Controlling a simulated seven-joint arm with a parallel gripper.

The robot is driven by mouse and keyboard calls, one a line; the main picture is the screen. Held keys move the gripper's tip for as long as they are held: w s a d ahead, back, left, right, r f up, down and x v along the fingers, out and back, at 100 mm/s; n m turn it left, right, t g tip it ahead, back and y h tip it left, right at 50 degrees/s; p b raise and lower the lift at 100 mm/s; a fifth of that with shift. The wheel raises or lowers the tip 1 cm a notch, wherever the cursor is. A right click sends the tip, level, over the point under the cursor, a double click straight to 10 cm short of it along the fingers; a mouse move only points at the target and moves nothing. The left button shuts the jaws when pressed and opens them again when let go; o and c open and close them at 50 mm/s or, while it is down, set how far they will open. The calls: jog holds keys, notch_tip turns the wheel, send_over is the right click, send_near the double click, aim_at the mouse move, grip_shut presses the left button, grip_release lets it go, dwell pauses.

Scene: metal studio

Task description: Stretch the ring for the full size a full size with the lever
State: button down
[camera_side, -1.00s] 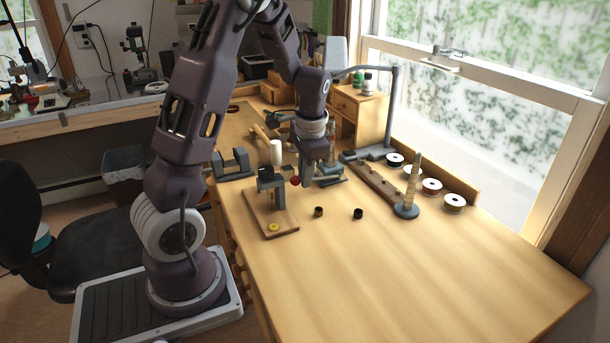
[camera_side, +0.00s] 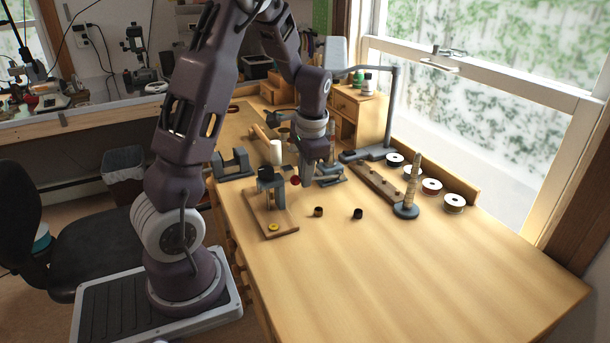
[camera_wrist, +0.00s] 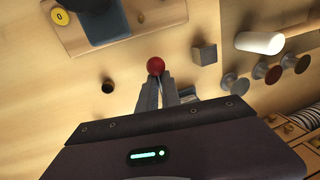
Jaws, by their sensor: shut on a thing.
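The ring stretcher (camera_side: 271,185) stands on a wooden board (camera_side: 286,222) left of my gripper. Its dark body (camera_wrist: 103,22) is cut off at the top of the wrist view. A yellow disc marked 0 (camera_wrist: 61,18) sits on the board; it also shows in the side view (camera_side: 273,227). A red ball knob (camera_wrist: 155,66), seemingly the lever's end, is at my fingertips; it also shows in the side view (camera_side: 295,181). My gripper (camera_wrist: 160,86) is shut on the lever at the knob. Most of the lever is hidden. I cannot tell whether a ring is on the stretcher.
A tapered mandrel (camera_side: 414,180) stands farther right, near several spools (camera_side: 431,187). A white cylinder (camera_side: 277,152) and a grey cube (camera_wrist: 204,54) are nearby. The front right of the bench is clear.

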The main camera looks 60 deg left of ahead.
aim_at(326, 176)
jog(key=shift+w+a+r+g, duration=0.1)
jog(key=shift+w+r+g, duration=0.2)
jog(key=shift+r+g, duration=0.35)
jog(key=shift+w+r+g, duration=0.25)
jog(key=shift+r+g, duration=0.25)
jog(key=shift+g, duration=0.25)
jog(key=shift+w+r, duration=0.2)
jog(key=shift+r, duration=0.15)
jog(key=shift+w+r, duration=0.8)
jog(key=shift+r, duration=0.1)
jog(key=shift+w+r, duration=0.45)
jog(key=shift+w, duration=0.25)
jog(key=shift+w+r, duration=0.45)
jog(key=shift+w, duration=0.2)
jog(key=c, duration=1.5)
grip_release()
jog(key=shift+c, duration=0.2)
